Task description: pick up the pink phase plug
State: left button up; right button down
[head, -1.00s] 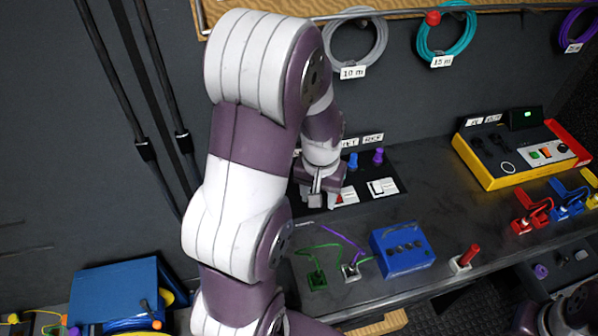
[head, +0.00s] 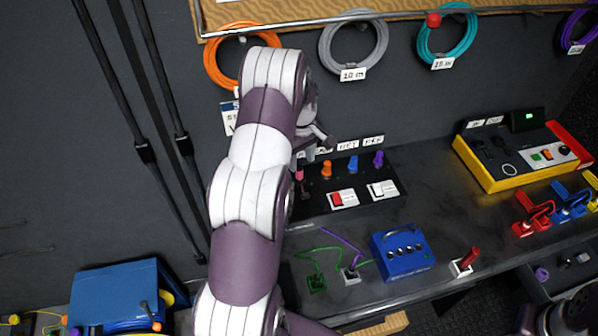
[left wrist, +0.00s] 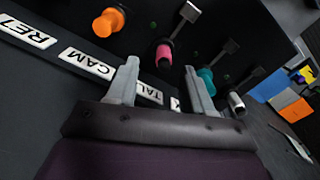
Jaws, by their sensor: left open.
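The pink phase plug (head: 299,175) stands at the left end of a row of coloured plugs on the dark panel, partly covered by my left arm in the head view. In the left wrist view the pink plug (left wrist: 163,55) is upside down in the picture, between and just beyond the fingertips. My left gripper (head: 316,150) is open and empty, close to the plug; it also shows in the left wrist view (left wrist: 163,78). I see no clear contact between fingers and plug.
Orange (head: 326,170), blue (head: 353,165) and purple (head: 378,159) plugs stand to the right. In the left wrist view, orange (left wrist: 109,22) and teal (left wrist: 205,80) plugs flank the pink one. A switch plate (head: 343,198) lies in front. A blue box (head: 403,252) stands on the bench.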

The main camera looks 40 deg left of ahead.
aim_at(299, 166)
pick_arm(q)
jog(key=f, duration=0.1)
jog(key=f+p, duration=0.1)
jog(key=f, duration=0.2)
jog(key=shift+s+f, duration=0.1)
jog(key=shift+s, duration=0.15)
jog(key=shift+a+f, duration=0.1)
jog(key=shift+f, duration=0.25)
grip_shut()
jog(key=shift+r, duration=0.15)
